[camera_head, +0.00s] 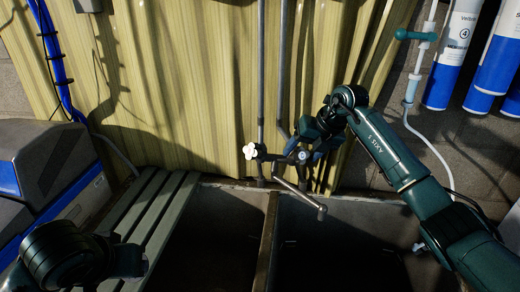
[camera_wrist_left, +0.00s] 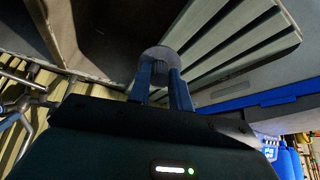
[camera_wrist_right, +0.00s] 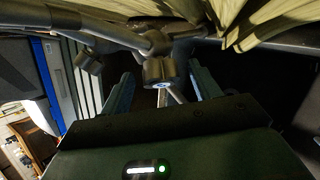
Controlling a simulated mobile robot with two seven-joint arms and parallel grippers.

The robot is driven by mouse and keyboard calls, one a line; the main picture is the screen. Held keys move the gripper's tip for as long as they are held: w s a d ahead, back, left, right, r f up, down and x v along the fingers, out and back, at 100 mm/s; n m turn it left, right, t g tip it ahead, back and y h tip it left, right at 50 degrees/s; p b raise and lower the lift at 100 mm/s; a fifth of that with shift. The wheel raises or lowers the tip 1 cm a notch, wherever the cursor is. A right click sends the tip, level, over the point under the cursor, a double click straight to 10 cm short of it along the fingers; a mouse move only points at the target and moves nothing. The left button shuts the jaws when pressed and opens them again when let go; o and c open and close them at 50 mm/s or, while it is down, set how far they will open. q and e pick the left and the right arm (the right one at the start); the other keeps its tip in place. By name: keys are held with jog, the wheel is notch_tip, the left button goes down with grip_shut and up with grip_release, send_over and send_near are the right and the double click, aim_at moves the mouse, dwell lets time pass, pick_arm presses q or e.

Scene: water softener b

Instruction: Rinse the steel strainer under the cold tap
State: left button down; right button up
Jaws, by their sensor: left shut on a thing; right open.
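The tap (camera_head: 298,190) stands at the back of the sink, its spout reaching over the right basin. It has a white cross handle (camera_head: 250,151) on the left and a grey handle with a blue dot on the right; the blue-dot handle (camera_wrist_right: 160,72) also shows between my right fingers. My right gripper (camera_wrist_right: 163,88) is open around or just short of that handle; contact cannot be told. My left gripper (camera_wrist_left: 162,82) is shut on a grey round-ended thing, probably the steel strainer (camera_wrist_left: 160,57). The strainer is not discernible in the head view.
The double sink has a divider (camera_head: 267,240) between dark basins. A slatted drainer (camera_head: 150,215) lies to the left, beside a grey and blue case (camera_head: 50,175). Blue and white filter cylinders (camera_head: 452,55) and a white hose (camera_head: 430,145) are at the right.

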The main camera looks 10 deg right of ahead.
jog(key=shift+w+a+f, duration=0.15)
jog(key=shift+f, duration=0.25)
jog(key=c, duration=1)
pick_arm(q)
jog(key=shift+r, duration=0.15)
pick_arm(e)
jog(key=shift+o, duration=0.2)
jog(key=shift+r+n+h, duration=0.1)
jog(key=shift+n+h, duration=1)
jog(key=shift+n, duration=0.1)
jog(key=o, duration=1)
jog(key=shift+a, duration=0.1)
jog(key=shift+c, duration=0.2)
pick_arm(q)
jog(key=shift+f, duration=0.2)
notch_tip(320, 180, down, 2)
jog(key=shift+b, duration=1.1)
pick_arm(e)
jog(key=v, duration=1.2)
